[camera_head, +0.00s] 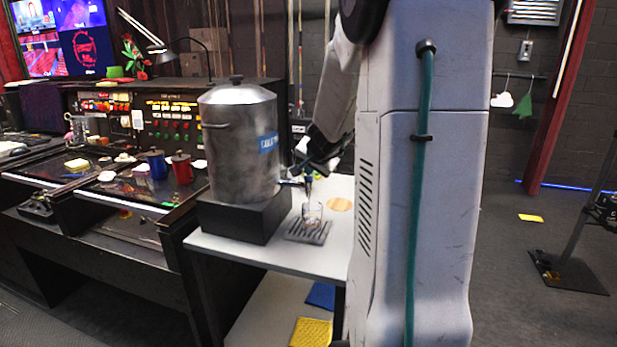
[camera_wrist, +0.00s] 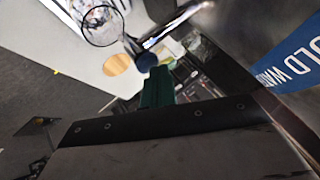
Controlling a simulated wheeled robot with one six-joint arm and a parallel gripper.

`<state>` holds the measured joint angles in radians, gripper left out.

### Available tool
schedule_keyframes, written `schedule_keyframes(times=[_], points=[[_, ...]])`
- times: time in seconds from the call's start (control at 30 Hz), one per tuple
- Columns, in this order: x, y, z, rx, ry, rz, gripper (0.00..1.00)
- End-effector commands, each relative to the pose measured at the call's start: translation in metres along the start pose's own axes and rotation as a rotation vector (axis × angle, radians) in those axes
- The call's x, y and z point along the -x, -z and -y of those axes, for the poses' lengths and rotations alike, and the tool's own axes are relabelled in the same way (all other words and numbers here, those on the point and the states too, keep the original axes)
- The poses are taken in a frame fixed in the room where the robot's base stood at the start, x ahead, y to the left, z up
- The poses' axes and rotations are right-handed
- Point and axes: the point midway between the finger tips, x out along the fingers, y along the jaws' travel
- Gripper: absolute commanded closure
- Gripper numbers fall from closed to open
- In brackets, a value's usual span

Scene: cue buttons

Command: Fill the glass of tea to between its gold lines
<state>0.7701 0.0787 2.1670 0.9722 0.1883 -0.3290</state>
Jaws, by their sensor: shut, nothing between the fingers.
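A large metal urn (camera_head: 238,145) stands on a black block at the left of the white table, with a blue label (camera_wrist: 290,60) reading "OLD WA", cut off by the frame. Its metal tap (camera_wrist: 180,22) with a dark blue end (camera_wrist: 147,62) points out over the table. A clear glass (camera_head: 312,214) stands on a slatted drip tray (camera_head: 306,232) below the tap; it also shows in the wrist view (camera_wrist: 102,24). Its gold lines and liquid level are too small to tell. My gripper (camera_head: 312,166) is shut and empty, just above the tap; contact cannot be told.
A blue mug (camera_head: 157,165) and a red mug (camera_head: 181,168) stand on the dark console to the left. My arm hides the table's right part.

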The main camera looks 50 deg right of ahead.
Motion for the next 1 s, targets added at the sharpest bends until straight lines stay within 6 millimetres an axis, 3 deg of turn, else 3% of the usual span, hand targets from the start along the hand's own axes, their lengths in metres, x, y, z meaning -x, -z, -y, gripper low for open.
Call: schedule_keyframes(times=[0.67, 1.0], points=[[0.012, 0.009, 0.008, 0.001, 0.000, -0.001, 1.00], [0.034, 0.025, 0.025, 0.002, 0.002, -0.003, 1.00]])
